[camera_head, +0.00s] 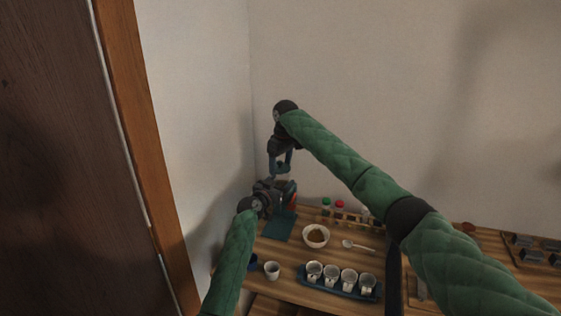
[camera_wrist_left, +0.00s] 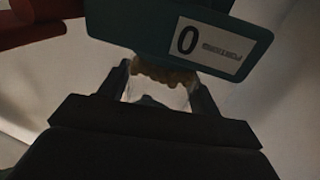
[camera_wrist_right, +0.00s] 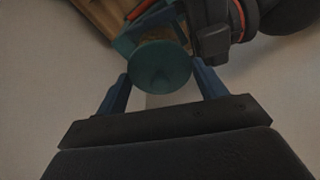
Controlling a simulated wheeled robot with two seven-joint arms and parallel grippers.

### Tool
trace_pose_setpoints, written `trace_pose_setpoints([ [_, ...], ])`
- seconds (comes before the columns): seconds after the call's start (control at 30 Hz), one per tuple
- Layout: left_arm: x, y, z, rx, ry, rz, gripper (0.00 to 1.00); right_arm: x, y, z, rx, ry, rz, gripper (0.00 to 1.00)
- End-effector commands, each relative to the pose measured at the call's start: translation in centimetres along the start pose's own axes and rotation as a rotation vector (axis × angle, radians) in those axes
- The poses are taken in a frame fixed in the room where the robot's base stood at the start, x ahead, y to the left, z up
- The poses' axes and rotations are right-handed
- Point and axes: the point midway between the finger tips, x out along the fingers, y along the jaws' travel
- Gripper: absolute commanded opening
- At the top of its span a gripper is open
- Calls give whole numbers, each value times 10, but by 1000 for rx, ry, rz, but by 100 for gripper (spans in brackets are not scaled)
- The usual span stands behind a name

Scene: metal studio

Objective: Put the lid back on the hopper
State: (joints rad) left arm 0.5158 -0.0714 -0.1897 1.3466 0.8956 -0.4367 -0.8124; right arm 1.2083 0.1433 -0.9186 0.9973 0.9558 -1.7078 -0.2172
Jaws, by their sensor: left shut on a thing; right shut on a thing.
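The dispenser with its teal body (camera_wrist_left: 170,35) and "0 PORTIONS" label fills the top of the left wrist view. Its clear hopper (camera_wrist_left: 160,95), with brown contents, sits between my left gripper's fingers (camera_wrist_left: 162,90), which are shut on it. In the head view my left gripper (camera_head: 268,192) is at the dispenser. My right gripper (camera_head: 281,165) is just above it, fingers down. The right wrist view shows a round teal lid (camera_wrist_right: 160,68) gripped between the right fingers (camera_wrist_right: 160,80). The lid is apart from the hopper as far as I can tell; its underside is hidden.
A white bowl (camera_head: 316,236) of reddish-brown food, a spoon (camera_head: 357,246), a cup (camera_head: 272,270) and a dark tray (camera_head: 310,285) of several cups stand on the wooden table (camera_head: 290,255). Bottles with red and green caps stand behind. Walls are close at the back and left.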

Motion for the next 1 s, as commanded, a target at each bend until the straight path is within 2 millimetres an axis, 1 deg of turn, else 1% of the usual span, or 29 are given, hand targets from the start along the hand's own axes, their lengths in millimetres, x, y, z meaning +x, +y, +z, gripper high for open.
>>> trace_pose_setpoints([
  [0.2,0,0,0,0,0,0,23,8,0,1,-1,0,1,49],
  [0.7,0,0,0,0,0,0,23,8,0,1,-1,0,1,49],
  [1.0,0,0,0,0,0,0,23,13,0,2,-1,0,0,49],
])
